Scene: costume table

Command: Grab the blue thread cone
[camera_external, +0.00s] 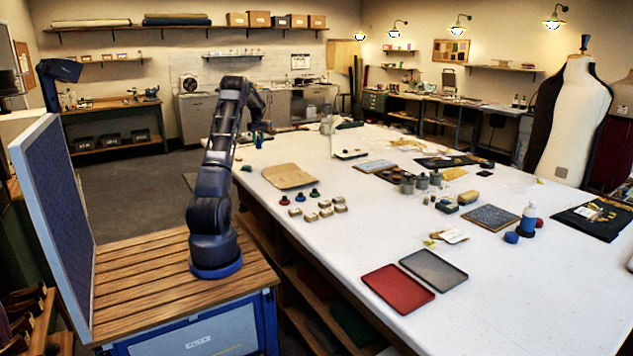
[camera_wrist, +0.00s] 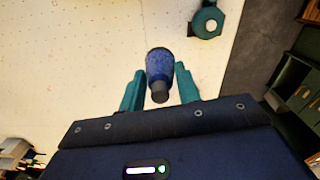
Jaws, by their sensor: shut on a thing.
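The blue thread cone (camera_wrist: 159,66) is in the middle of the wrist view, with a dark grey narrow end toward me. My gripper (camera_wrist: 160,76) has its two teal fingers on either side of the cone, shut on it. In the external view my arm reaches over the far left part of the white table, and my gripper (camera_external: 258,131) is small there, partly behind the arm. I cannot tell whether the cone touches the table.
A teal spool (camera_wrist: 207,22) stands close by, up and right of the cone in the wrist view. The white table (camera_external: 510,315) also holds a tan folded cloth (camera_external: 290,176), a red tray (camera_external: 398,288) and a grey tray (camera_external: 433,270). The table edge lies right of the spool.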

